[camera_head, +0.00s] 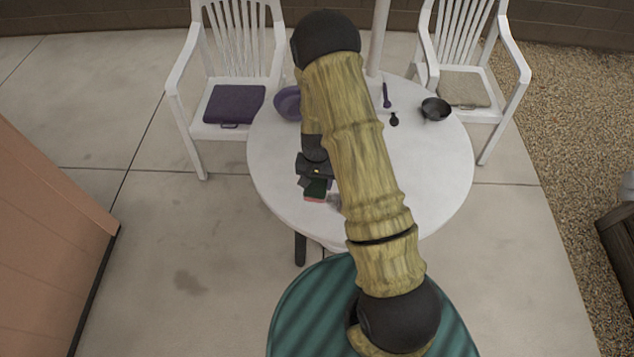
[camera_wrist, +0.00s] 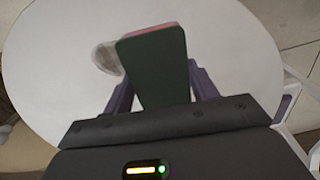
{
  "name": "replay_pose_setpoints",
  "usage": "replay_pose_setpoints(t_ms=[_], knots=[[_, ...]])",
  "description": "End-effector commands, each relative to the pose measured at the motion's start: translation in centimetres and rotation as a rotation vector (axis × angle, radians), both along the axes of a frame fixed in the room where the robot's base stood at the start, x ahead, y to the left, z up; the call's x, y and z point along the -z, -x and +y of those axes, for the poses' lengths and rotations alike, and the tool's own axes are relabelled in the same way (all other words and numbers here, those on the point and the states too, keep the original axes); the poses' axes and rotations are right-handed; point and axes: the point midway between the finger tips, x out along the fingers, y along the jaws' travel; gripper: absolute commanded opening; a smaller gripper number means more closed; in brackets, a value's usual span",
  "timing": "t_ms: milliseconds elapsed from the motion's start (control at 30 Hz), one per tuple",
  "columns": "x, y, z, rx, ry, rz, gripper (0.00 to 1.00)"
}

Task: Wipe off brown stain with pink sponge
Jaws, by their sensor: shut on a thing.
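The pink sponge (camera_head: 314,196) with a dark green face is held by my gripper over the left front of the round white table in the head view. In the wrist view the sponge (camera_wrist: 155,62) sits between the two purple fingers of my gripper (camera_wrist: 158,85), green face toward the camera and a pink edge at the top. A greyish-brown stain (camera_wrist: 106,57) shows on the table just left of the sponge, partly hidden behind it. I cannot tell whether the sponge touches the table. In the head view my arm covers much of the table's middle.
On the white table (camera_head: 440,180) stand a purple bowl (camera_head: 288,103), a dark pan (camera_head: 435,109), a purple utensil (camera_head: 386,95) and a small dark item (camera_head: 394,119). White chairs (camera_head: 239,50) (camera_head: 463,40) stand behind. The table's right front is clear.

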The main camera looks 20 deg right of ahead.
Motion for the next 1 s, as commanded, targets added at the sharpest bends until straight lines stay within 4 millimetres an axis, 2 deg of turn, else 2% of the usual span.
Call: replay_pose_setpoints(t_ms=[133,467,1000], knots=[[0.1,0.0,0.0,0.063,0.000,0.000,0.37],[0.3,0.0,0.0,0.062,0.000,0.000,0.37],[4.8,0.0,0.2,0.057,0.000,0.000,0.37]])
